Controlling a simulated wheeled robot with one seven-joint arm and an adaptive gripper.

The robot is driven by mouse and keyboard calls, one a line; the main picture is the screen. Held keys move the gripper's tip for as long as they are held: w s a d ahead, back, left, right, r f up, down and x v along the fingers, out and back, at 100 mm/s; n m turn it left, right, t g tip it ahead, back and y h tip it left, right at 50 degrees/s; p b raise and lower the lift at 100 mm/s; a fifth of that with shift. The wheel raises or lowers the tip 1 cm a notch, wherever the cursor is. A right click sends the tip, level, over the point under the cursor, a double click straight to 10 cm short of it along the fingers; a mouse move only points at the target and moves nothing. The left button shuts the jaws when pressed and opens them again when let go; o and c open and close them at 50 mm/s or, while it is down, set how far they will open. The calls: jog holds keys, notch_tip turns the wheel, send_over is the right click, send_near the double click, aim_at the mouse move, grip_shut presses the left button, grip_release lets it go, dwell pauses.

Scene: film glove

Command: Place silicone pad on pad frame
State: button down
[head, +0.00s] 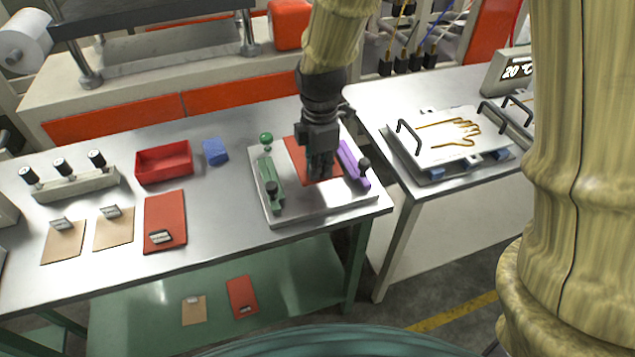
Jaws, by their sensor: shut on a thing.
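The pad frame (297,209) is a pale square plate with a green clamp (270,184) on its left and a purple clamp (352,164) on its right. A flat red silicone pad (300,157) lies over the frame's middle, between the clamps. My gripper (320,174) points down over this pad and is shut on it. The fingers hide part of the pad and the grip point. I cannot tell whether the pad touches the plate or hovers slightly above it.
Another red pad (165,215) with a metal tab lies on the table, beside two tan sheets (113,235) with tabs. A red tray (164,163), a blue block (215,151) and a black-knobbed bar (75,185) stand behind. A hand-outline plate (445,138) sits on the right table.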

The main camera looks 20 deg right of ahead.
aim_at(319, 197)
jog(key=shift+f+p, duration=0.45)
jog(key=shift+f, duration=3)
jog(key=shift+f, duration=0.1)
jog(key=c, duration=1.6)
grip_release()
jog(key=shift+s+r+b, duration=0.1)
jog(key=shift+r+b, duration=0.75)
jog(key=shift+r, duration=5.25)
